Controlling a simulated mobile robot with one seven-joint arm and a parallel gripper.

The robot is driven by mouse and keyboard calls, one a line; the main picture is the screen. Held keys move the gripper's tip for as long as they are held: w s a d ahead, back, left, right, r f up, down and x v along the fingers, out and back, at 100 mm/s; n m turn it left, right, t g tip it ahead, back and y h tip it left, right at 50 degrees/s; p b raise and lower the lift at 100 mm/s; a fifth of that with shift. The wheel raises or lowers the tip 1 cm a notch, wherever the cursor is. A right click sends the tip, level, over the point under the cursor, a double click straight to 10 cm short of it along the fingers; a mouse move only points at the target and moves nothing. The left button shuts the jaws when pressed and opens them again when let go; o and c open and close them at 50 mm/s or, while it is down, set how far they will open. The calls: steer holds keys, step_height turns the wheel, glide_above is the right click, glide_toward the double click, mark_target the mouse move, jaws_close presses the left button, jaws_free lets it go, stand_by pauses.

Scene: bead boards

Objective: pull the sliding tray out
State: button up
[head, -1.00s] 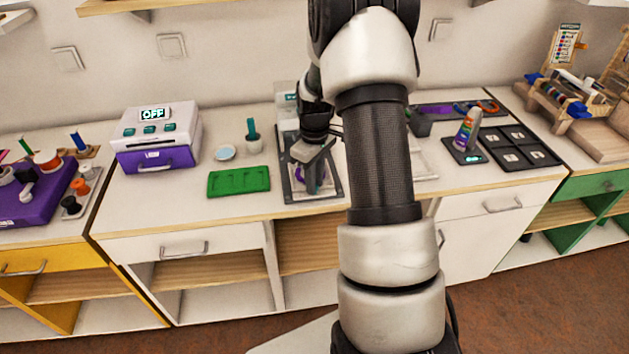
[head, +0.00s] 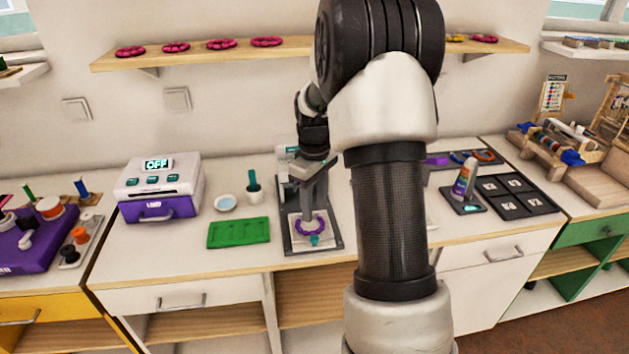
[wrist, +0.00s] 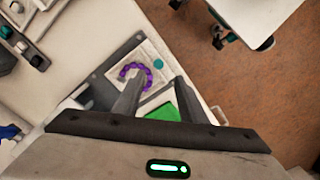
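A white square tray (head: 296,241) lies in a dark grey frame (head: 333,244) on the counter. It carries a purple bead ring (head: 297,228) and has a teal knob (head: 315,240) near its front edge. The wrist view also shows the ring (wrist: 124,72) and the round teal knob (wrist: 158,64). My gripper (head: 309,208) points down above the tray, just behind the ring. In the wrist view my gripper's two fingers (wrist: 160,74) are spread with nothing between them. They look apart from the knob. The back of the frame is partly hidden by my arm.
A green board (head: 238,233) lies left of the frame. A white machine (head: 160,178) reading OFF, with a purple drawer (head: 158,209), stands further left. A cup (head: 254,196) stands behind the board. A black sectioned tray (head: 515,195) lies right. My arm hides the middle.

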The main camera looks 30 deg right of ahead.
step_height(320, 180, up, 7)
steer(key=shift+p, duration=0.3)
steer(key=s+a+r+m+t+p, duration=0.1)
steer(key=s+a+r+p, duration=0.1)
steer(key=s+a+r, duration=0.45)
steer(key=s+a+r+m+t+p, duration=0.1)
steer(key=s+a+r+p, duration=0.15)
steer(key=r, duration=0.65)
steer(key=s+a+r+m+t+p, duration=0.1)
steer(key=s+a+r+m+p, duration=0.1)
steer(key=s, duration=0.5)
steer(key=s+a+r+m+t+p, duration=0.1)
steer(key=s+a+r+t+p, duration=0.1)
steer(key=s, duration=0.6)
steer(key=shift+a+r+m+t+p, duration=0.3)
steer(key=shift+a+r+m+p, duration=0.1)
steer(key=shift+a+r, duration=0.45)
